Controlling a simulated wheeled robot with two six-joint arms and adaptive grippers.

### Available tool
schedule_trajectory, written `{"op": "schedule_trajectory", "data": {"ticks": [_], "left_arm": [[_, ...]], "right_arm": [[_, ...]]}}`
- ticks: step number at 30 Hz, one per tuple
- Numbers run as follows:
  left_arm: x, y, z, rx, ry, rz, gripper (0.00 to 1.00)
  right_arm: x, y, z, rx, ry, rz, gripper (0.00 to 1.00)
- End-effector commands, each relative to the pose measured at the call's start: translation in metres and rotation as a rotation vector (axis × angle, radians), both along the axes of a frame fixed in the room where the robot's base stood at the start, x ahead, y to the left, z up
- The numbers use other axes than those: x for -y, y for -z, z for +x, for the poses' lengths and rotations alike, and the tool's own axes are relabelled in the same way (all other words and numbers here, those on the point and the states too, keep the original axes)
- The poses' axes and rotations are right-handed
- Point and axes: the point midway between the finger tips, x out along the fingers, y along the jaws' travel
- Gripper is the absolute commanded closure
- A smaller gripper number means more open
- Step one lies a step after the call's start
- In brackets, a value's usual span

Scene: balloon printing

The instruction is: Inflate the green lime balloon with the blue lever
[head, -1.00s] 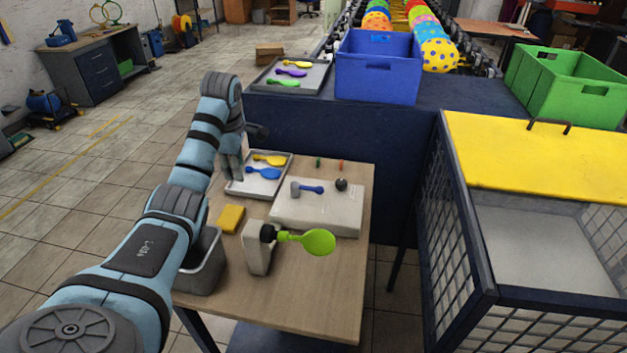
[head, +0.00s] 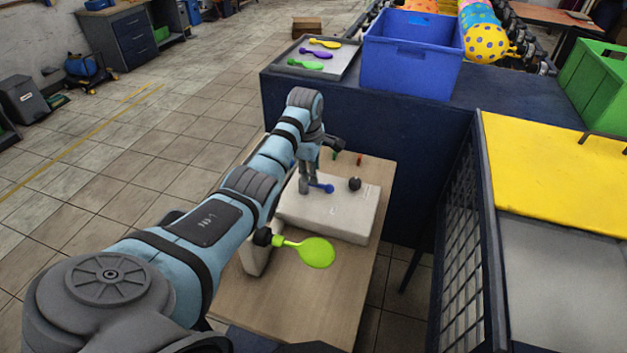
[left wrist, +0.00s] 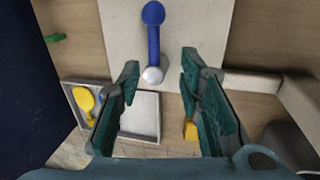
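The lime green balloon (head: 317,252) hangs flat from a black nozzle (head: 263,237) on a pale post at the front of the table. The blue lever (head: 322,188) is on the white box (head: 345,222) and is partly hidden by my left gripper (head: 307,180). In the left wrist view the lever (left wrist: 153,42) points straight ahead, with a pale round end at its near side. My left gripper (left wrist: 157,82) is open there, its fingers either side of the line of the lever. No contact can be made out. My right gripper is not in view.
A black knob (head: 354,184) sits on the box right of the lever. Behind are a blue crate (head: 412,62) and a tray of balloons (head: 345,68). A yellow-topped cage (head: 550,180) stands right. A small tray (left wrist: 140,115) with balloons lies left in the wrist view.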

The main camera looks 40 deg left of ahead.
Motion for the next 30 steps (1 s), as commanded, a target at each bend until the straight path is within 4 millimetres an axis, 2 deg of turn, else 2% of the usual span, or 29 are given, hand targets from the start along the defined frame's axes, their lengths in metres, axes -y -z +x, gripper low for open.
{"op": "schedule_trajectory", "data": {"ticks": [1, 3, 6, 11, 17, 23, 30], "left_arm": [[0.0, 0.016, 0.003, -0.001, -0.002, -0.002, 0.67], [-0.002, 0.032, 0.006, -0.002, -0.002, -0.001, 0.67], [-0.004, 0.047, 0.009, 0.0, -0.003, -0.001, 0.67], [-0.006, 0.054, 0.009, 0.0, -0.005, 0.0, 0.67], [-0.006, 0.053, 0.009, 0.0, -0.005, 0.0, 0.67], [-0.006, 0.053, 0.009, 0.0, -0.005, 0.0, 0.99], [-0.006, 0.054, 0.009, -0.002, -0.005, -0.001, 1.0]], "right_arm": [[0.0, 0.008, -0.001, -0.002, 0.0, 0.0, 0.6], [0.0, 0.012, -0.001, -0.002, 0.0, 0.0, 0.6], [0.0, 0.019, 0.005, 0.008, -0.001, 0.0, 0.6], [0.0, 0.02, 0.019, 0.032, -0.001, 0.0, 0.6], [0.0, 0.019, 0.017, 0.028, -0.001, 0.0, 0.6], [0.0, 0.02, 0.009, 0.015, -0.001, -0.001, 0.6], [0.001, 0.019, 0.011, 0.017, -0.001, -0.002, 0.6]]}}
